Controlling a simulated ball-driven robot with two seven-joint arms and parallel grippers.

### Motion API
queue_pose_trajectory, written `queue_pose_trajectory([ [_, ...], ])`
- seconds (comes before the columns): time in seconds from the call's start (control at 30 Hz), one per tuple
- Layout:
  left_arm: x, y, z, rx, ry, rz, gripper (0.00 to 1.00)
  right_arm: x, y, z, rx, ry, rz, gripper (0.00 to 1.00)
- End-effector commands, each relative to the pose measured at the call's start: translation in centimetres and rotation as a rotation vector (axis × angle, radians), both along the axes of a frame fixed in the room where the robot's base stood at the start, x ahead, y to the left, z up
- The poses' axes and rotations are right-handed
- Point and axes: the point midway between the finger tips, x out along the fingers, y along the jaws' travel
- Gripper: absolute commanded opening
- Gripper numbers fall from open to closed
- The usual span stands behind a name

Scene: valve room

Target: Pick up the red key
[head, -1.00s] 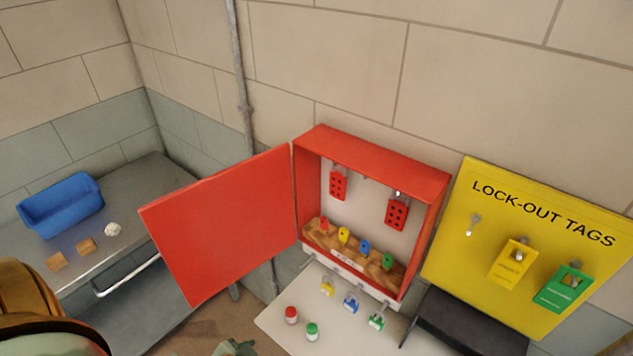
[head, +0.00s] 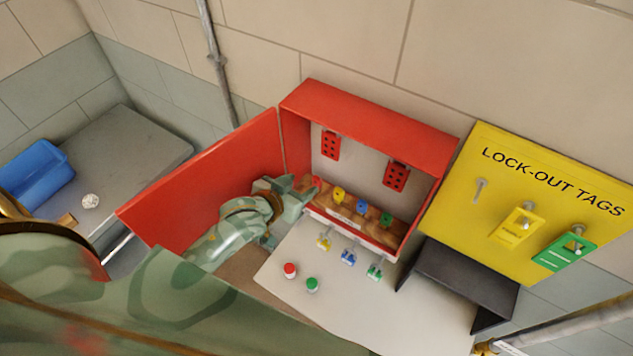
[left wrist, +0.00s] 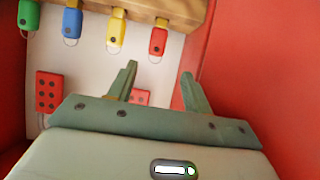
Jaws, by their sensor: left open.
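The red key (head: 317,183) stands at the left end of the wooden rack (head: 386,227) inside the red cabinet. My left gripper (head: 303,187) is at the cabinet's left side, beside the red key and partly covering it in the head view. In the left wrist view the red key (left wrist: 158,42) shows beyond the gap between the two spread fingers of my left gripper (left wrist: 160,78), which is open and empty. The fingertips look apart from the key. My right gripper is not in view.
Yellow (head: 338,194), blue (head: 361,205) and green (head: 386,219) keys stand right of it. The open red door (head: 200,180) is behind my left arm. Small padlocks hang below the rack.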

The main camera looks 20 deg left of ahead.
Motion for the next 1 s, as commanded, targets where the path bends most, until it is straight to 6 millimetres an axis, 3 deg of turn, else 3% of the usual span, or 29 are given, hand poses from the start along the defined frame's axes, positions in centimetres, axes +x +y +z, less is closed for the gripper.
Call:
queue_pose_trajectory([
  [0.13,1.0,-0.2,-0.5,-0.001,0.001,0.000,0.50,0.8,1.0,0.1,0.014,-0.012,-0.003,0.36],
  [0.4,4.4,-1.1,-2.6,0.000,0.000,0.000,0.50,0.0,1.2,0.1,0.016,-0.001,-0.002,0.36],
  [0.67,4.9,-1.2,-2.9,0.001,0.000,0.000,0.50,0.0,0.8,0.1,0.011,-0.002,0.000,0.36],
  [0.7,4.9,-1.2,-2.9,0.001,0.000,0.000,0.47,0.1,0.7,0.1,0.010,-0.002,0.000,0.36],
  [0.87,4.9,-1.2,-2.8,0.001,0.000,0.000,0.03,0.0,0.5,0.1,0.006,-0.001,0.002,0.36],
  [1.0,4.9,-1.2,-2.8,0.001,0.000,0.000,0.02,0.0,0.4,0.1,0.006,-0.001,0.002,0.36],
])
